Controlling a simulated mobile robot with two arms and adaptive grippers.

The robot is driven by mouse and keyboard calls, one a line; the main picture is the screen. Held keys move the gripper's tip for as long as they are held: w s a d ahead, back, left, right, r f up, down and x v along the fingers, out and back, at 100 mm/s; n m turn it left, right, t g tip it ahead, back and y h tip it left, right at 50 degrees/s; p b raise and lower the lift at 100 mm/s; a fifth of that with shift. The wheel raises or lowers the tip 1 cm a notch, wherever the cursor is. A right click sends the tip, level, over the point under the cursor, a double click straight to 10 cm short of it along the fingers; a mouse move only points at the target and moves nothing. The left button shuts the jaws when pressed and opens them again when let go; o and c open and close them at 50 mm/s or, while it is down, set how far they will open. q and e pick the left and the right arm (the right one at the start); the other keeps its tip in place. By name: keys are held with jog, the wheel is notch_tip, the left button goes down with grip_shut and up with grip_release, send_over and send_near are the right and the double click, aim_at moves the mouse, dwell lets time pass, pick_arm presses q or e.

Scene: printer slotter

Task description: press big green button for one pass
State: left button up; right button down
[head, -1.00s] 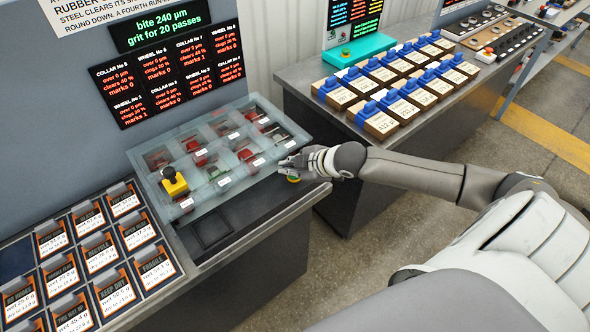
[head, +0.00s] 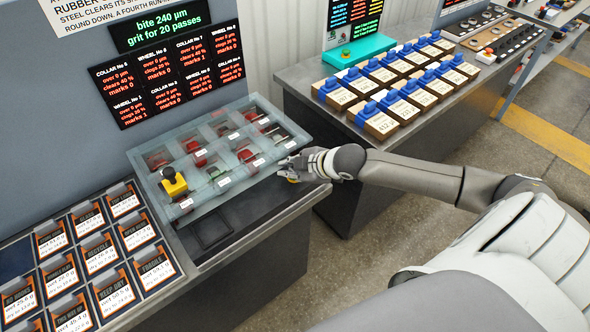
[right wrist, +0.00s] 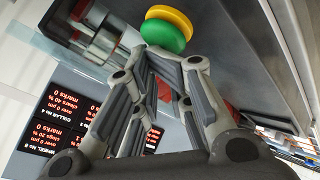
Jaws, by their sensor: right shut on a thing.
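The big green button (right wrist: 166,34) with its yellow collar shows in the right wrist view, right at my fingertips. In the head view only a bit of its yellow collar (head: 293,181) shows under my fingers, at the right front corner of the clear-lidded machine (head: 143,165). My right gripper (right wrist: 164,58) is closed in on the button, its fingertips touching it; it also shows in the head view (head: 287,168). How far the button is pressed I cannot tell. My left gripper is not in view.
A yellow block with a black knob (head: 174,184) stands on the machine's left part. Labelled trays (head: 90,255) lie at the left. Another bench holds blue-topped blocks (head: 392,105) and a teal box (head: 358,50). A floor gap separates the benches.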

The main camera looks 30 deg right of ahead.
aim_at(295, 183)
jog(key=shift+s+f+g, duration=0.15)
jog(key=shift+s+f, duration=0.25)
jog(key=shift+f, duration=0.4)
jog(key=shift+s+f+g, duration=0.15)
jog(key=shift+s+f, duration=0.25)
jog(key=shift+f, duration=0.35)
jog(key=shift+d+r, duration=0.15)
jog(key=shift+r, duration=0.05)
jog(key=shift+p, duration=0.3)
jog(key=r+p, duration=0.2)
jog(key=w+r+p, duration=0.1)
jog(key=p, duration=0.1)
jog(key=d+r+p, duration=0.1)
jog(key=r+p, duration=0.1)
jog(key=shift+w+r, duration=0.2)
jog(key=shift+r, duration=0.25)
jog(key=shift+a, duration=0.15)
jog(key=shift+w, duration=0.1)
